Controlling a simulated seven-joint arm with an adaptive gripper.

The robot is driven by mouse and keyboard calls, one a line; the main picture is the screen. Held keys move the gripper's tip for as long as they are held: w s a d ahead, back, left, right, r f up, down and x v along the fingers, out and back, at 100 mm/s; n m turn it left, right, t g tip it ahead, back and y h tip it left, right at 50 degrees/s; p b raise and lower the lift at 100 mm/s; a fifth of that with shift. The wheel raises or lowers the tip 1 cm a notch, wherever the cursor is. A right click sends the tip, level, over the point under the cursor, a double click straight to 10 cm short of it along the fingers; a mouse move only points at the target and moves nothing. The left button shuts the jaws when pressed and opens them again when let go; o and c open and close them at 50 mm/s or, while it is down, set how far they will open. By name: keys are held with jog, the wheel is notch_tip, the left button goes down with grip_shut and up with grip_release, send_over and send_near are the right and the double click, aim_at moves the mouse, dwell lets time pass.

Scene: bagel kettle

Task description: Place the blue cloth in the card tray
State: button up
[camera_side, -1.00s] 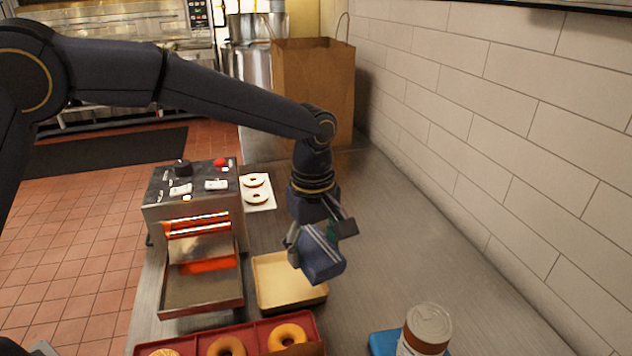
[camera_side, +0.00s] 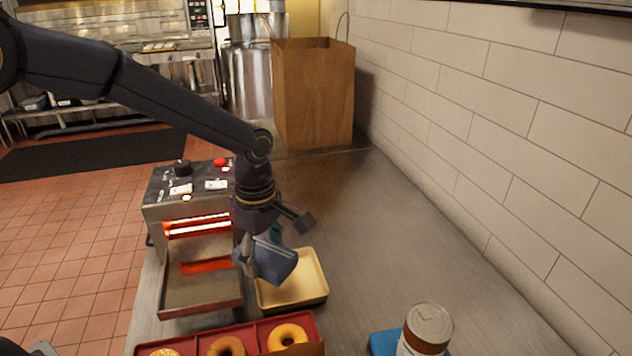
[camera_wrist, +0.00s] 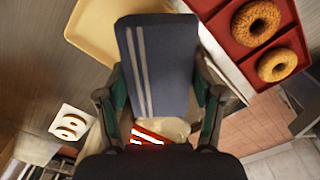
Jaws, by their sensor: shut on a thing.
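The blue cloth (camera_side: 274,262) is folded and has pale stripes, which show in the wrist view (camera_wrist: 157,70). My gripper (camera_side: 258,252) is shut on the cloth, with one finger on each side of it in the wrist view (camera_wrist: 159,103). The card tray (camera_side: 308,292) is a shallow tan tray on the metal counter. In the side view the cloth hangs in front of the tray's left and back part. In the wrist view part of the tray (camera_wrist: 95,30) shows beyond the cloth. The cloth looks held above the tray; the exact gap cannot be told.
A toaster oven (camera_side: 190,215) with glowing bars and a lowered front tray stands left of the card tray. A red compartment tray (camera_side: 309,323) with bagels lies in front. A lidded jar (camera_side: 428,325) stands front right. A paper bag (camera_side: 314,95) stands behind.

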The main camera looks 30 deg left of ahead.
send_over(289, 283)
notch_tip(289, 283, down, 6)
jog(key=shift+s+a+r, duration=0.1)
jog(key=shift+r, duration=0.1)
jog(key=shift+w+f, duration=0.2)
jog(key=shift+f, duration=1.55)
jog(key=shift+f, duration=0.1)
jog(key=shift+f, duration=0.1)
jog(key=o, duration=1.1)
